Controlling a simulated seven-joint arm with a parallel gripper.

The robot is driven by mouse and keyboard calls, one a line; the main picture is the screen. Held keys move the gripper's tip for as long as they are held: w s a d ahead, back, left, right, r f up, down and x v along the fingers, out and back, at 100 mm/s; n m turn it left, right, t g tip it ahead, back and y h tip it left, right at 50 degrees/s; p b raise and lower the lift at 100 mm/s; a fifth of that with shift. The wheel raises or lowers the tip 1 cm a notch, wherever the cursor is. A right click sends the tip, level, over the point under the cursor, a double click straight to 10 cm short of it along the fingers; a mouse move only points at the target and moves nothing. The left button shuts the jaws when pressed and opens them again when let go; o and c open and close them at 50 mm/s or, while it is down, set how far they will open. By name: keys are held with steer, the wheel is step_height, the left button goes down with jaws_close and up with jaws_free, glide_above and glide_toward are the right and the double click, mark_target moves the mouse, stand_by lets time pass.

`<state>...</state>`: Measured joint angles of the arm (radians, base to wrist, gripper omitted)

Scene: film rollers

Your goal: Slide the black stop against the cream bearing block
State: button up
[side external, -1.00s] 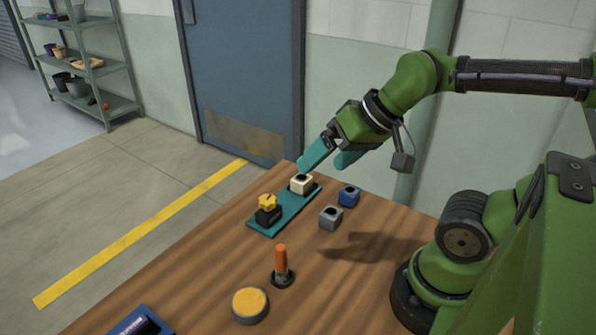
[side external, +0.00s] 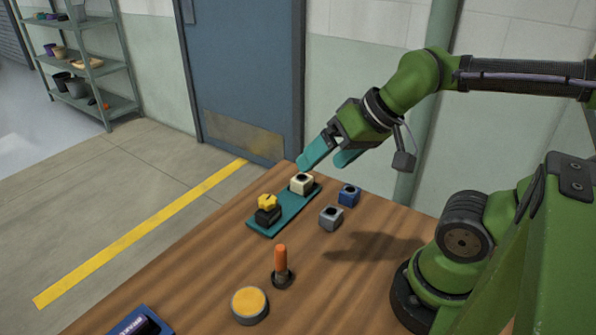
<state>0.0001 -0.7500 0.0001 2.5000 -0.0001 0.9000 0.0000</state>
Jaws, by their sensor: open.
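The black stop (side external: 268,216) sits on the teal plate (side external: 287,210), toward its near left end, with a yellow knob (side external: 267,201) on top. The cream bearing block (side external: 301,184), with a dark round hole in its top, stands at the plate's far right end. A stretch of bare plate lies between the stop and the block. My gripper (side external: 321,162) has teal fingers spread apart with nothing between them. It hangs above and slightly right of the cream block, near the table's far edge.
A grey block (side external: 331,217) and a blue block (side external: 349,195) stand right of the plate. An orange-handled tool (side external: 281,266) stands upright in front. A round orange-topped tin (side external: 250,305) and a blue tray (side external: 142,321) with a dark roller are nearer. The middle right of the table is clear.

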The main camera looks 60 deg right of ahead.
steer(key=n+g+h, duration=0.2)
steer(key=n+g, duration=0.1)
steer(key=g, duration=0.4)
glide_above(268, 210)
steer(key=d, duration=0.1)
step_height(268, 210, down, 7)
steer(key=w+n, duration=0.1)
steer(key=w, duration=0.1)
steer(key=f, duration=1.6)
steer(key=shift+s+d, duration=0.25)
steer(key=shift+d, duration=0.1)
steer(key=shift+r, duration=0.1)
steer(key=c, duration=1.4)
steer(key=d, duration=0.4)
steer(key=shift+d, duration=0.35)
steer(key=o, duration=1.4)
